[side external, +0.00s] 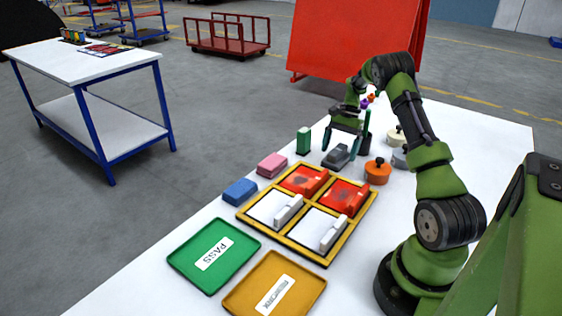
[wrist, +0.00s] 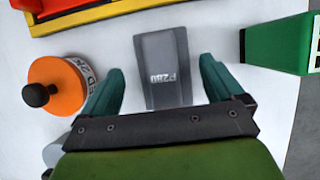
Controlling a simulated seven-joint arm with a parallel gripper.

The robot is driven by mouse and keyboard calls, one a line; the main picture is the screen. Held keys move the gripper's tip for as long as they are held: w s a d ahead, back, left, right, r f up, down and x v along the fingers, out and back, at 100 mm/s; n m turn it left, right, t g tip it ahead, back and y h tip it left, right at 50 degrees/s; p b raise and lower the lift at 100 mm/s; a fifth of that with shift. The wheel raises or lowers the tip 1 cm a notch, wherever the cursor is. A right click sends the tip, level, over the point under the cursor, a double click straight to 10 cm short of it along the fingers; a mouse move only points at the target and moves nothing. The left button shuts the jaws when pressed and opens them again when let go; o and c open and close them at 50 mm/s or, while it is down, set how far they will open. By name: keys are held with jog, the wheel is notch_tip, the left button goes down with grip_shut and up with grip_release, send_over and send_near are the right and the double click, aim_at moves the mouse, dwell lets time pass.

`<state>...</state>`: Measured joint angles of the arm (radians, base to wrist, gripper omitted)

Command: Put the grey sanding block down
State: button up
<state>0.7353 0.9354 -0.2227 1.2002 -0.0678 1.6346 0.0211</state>
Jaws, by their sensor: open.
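The grey sanding block (side external: 337,156) rests on the white table behind the yellow-framed tray.
An orange round tool (side external: 377,171) and a green block (side external: 303,140) stand on either side. Pink (side external: 271,165) and blue (side external: 240,192) blocks line the left. The yellow-framed tray (side external: 287,243) holds red and white parts. Green (side external: 240,252) and yellow (side external: 306,308) trays lie in front.

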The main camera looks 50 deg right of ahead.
jog(key=v, duration=0.9)
jog(key=shift+w+r, duration=0.15)
jog(key=shift+r, duration=0.05)
jog(key=w+a+r+n+t+h, duration=0.1)
jog(key=a+r+n, duration=0.2)
jog(key=a+r, duration=0.6)
jog(key=a+r+n+t+h, duration=0.15)
jog(key=a+r+n, duration=0.35)
jog(key=a, duration=0.8)
jog(key=s+a+n+t, duration=0.2)
jog(key=s+a, duration=0.4)
jog(key=a, duration=0.3)
jog(key=s+a+n+t, duration=0.2)
jog(key=s+a+n, duration=0.2)
jog(key=s+a, duration=0.3)
jog(key=shift+a+f+t, duration=0.35)
jog(key=shift+a+f, duration=0.1)
jog(key=shift+a, duration=0.65)
